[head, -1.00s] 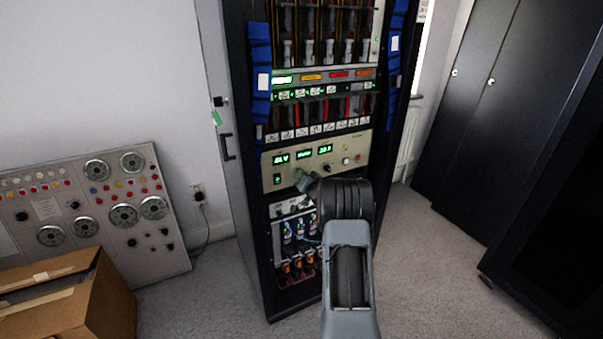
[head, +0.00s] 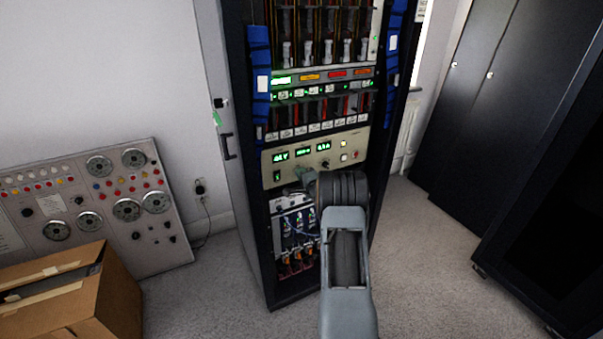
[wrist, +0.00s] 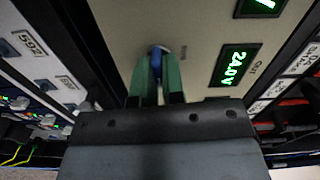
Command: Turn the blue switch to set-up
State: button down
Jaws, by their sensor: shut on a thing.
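The blue switch (wrist: 157,59) sits on the beige panel (wrist: 125,25) in the wrist view. My gripper (wrist: 158,82) has its two green fingers closed on either side of the switch, gripping it. Only the switch's rounded blue top edge shows between the fingers. A small label beside it is too blurred to read, so I cannot tell its set position. In the head view, my arm reaches to the lower edge of the beige power panel (head: 335,152) in the rack, and the switch is hidden there.
The black rack (head: 245,190) stands in the middle, its cables hanging below the panel. A lit green display (wrist: 235,65) is close to my gripper. A grey control panel (head: 85,215) and an open cardboard box (head: 115,300) are at left. Dark cabinets (head: 455,130) stand right, with open carpet between.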

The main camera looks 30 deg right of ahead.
jog(key=shift+m, duration=0.7)
jog(key=c, duration=1.2)
grip_release()
jog(key=shift+s, duration=0.1)
jog(key=s, duration=0.4)
jog(key=s+a, duration=0.1)
jog(key=s, duration=0.4)
jog(key=s+a, duration=0.1)
jog(key=s, duration=0.3)
jog(key=shift+s, duration=0.25)
jog(key=shift+f, duration=0.1)
